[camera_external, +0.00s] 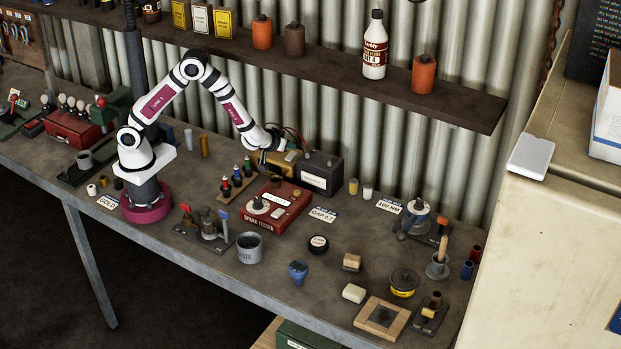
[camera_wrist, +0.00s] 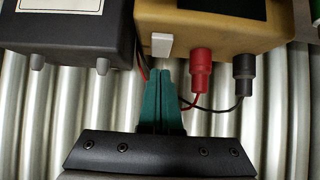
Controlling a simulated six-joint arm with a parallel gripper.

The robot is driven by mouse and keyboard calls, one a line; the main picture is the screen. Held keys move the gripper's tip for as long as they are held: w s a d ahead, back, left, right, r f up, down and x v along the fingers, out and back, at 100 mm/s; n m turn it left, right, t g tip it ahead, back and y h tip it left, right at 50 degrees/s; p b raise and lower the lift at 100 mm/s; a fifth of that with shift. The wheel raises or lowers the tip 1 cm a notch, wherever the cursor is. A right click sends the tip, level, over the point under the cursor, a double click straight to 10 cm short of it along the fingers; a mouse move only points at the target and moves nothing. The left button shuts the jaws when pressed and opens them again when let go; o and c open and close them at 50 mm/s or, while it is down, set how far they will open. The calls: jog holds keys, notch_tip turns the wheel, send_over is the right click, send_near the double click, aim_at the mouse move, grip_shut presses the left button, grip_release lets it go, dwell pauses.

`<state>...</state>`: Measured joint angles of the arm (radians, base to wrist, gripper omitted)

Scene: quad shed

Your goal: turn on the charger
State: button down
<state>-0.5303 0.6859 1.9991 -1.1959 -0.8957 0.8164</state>
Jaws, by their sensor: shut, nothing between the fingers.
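The charger (camera_wrist: 222,28) is a mustard-yellow box with a dark panel, a red plug (camera_wrist: 201,66) and a black plug (camera_wrist: 243,66). A white block-like part (camera_wrist: 161,45), possibly its switch, sits at the edge of the charger toward my gripper. My gripper (camera_wrist: 164,76) has teal fingers that are shut together and empty. The fingertips point at the charger's edge, just below the white part; I cannot tell if they touch. In the external view the charger (camera_external: 265,168) stands at the back of the bench, partly hidden by my arm's end.
A dark battery (camera_wrist: 65,40) stands close beside the charger; it also shows in the external view (camera_external: 321,173). Red and black leads run beside my fingers. A red spark tester (camera_external: 281,203) lies in front. Corrugated metal wall is close behind, under a shelf (camera_external: 330,70).

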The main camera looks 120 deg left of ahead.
jog(key=shift+a+f, duration=0.15)
jog(key=shift+f, duration=0.6)
jog(key=shift+a+f, duration=0.15)
jog(key=shift+f, duration=0.15)
jog(key=shift+a, duration=0.1)
jog(key=shift+a+r, duration=0.2)
jog(key=shift+a, duration=0.5)
